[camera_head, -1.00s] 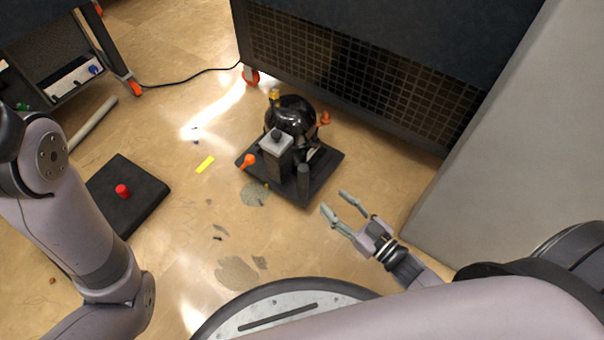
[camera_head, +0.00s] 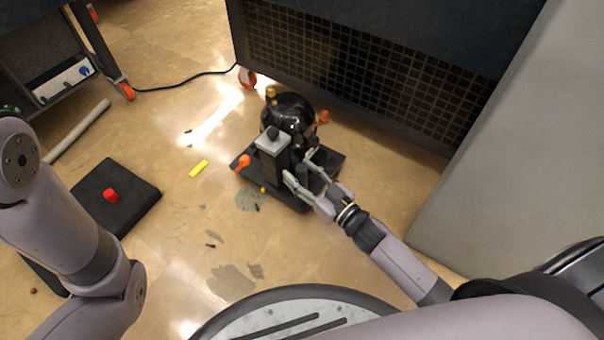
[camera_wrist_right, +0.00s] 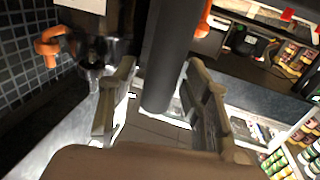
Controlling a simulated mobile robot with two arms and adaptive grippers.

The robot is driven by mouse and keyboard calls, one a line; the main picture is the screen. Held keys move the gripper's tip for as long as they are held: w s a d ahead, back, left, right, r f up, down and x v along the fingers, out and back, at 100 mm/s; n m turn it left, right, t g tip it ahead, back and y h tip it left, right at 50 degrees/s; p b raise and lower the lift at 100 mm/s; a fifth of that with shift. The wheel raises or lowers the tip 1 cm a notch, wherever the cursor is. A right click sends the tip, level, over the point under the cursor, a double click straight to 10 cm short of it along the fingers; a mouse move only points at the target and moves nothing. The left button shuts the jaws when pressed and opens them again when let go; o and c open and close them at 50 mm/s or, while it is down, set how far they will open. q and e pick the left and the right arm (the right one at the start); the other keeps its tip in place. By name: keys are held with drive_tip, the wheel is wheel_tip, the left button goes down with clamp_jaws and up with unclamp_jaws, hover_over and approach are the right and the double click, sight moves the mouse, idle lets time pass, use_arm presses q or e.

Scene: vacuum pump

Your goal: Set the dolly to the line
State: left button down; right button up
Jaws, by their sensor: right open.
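The dolly (camera_head: 291,201) is a dark square platform on the floor, carrying a black round pump (camera_head: 290,113) and a grey-topped box (camera_head: 272,146). A short yellow strip (camera_head: 198,169), apparently the line, lies on the floor to its left, apart from it. My right gripper (camera_head: 302,168) is open at the dolly's near right side. In the right wrist view a dark upright post (camera_wrist_right: 167,50) stands between its two open fingers (camera_wrist_right: 160,78); I cannot tell whether they touch it. My left arm shows at the left, but its gripper is out of view.
A black mat (camera_head: 128,205) with a red knob (camera_head: 110,195) lies at left. A dark grille cabinet (camera_head: 350,70) stands behind the dolly and a grey panel (camera_head: 520,150) at right. A cable (camera_head: 185,85) and a pale pipe (camera_head: 80,130) lie on the floor. Floor left of the dolly is mostly clear.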

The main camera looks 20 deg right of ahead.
drive_tip(key=shift+c, duration=0.5)
clamp_jaws()
